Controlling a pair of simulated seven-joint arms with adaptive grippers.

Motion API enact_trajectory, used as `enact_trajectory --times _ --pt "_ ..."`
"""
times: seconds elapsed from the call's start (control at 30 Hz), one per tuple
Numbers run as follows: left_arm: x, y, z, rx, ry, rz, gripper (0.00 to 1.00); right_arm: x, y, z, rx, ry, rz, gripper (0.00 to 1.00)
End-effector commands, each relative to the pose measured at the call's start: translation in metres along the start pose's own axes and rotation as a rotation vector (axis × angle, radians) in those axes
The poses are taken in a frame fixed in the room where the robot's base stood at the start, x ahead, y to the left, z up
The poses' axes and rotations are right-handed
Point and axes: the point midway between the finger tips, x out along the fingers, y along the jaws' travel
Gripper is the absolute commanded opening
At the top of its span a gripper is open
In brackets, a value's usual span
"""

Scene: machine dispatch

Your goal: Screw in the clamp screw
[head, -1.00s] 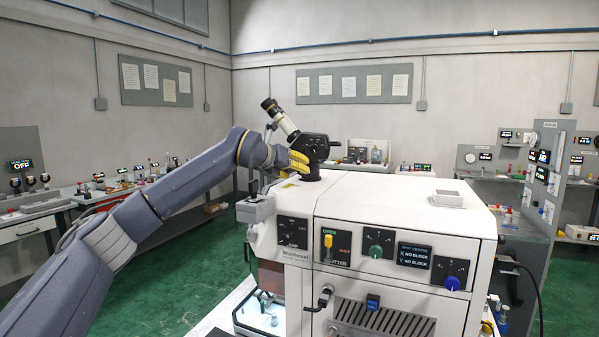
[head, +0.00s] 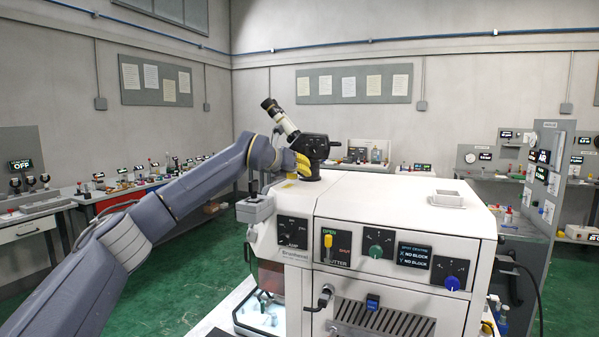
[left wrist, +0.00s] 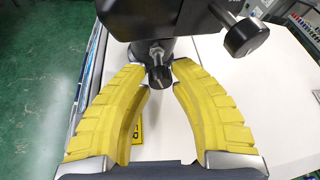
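The clamp screw (left wrist: 159,72) is a short dark cylindrical head on a bright threaded shank. In the left wrist view it sticks out of the black base of the eyepiece mount. My left gripper (left wrist: 160,76) has thick ribbed yellow fingers, one on each side of the screw head. They are spread, and a narrow gap seems to show beside the head; contact is not clear. In the head view my left gripper (head: 297,164) is at the black eyepiece mount (head: 314,150) on top of the white machine; the screw is hidden there. My right gripper is not in view.
A larger dark knob (left wrist: 246,38) stands out to the right of the screw. The white machine (head: 390,200) has a flat top, with a small square raised frame (head: 446,199). A grey joystick box (head: 255,207) sits at its left edge. Benches line the walls.

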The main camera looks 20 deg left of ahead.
Motion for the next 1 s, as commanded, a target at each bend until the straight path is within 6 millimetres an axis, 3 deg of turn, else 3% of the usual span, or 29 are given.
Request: enact_trajectory --times 0.03,0.17,0.57,0.8,1.0 --pt "-0.0001 0.0001 0.0 0.0 0.0 0.0 0.15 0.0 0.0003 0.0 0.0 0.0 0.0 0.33" --pt "-0.0001 0.0001 0.0001 0.0 0.0 0.0 0.0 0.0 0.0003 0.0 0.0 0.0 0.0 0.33" --pt "-0.0005 -0.0004 0.0011 0.023 -0.001 0.01 0.0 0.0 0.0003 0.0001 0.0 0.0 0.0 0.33" --pt "-0.0011 -0.0021 0.0022 0.299 0.017 0.13 0.0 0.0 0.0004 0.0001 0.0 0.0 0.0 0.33" --pt "-0.0008 -0.0022 0.0018 0.421 0.025 0.184 0.0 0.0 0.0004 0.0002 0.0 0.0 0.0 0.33"
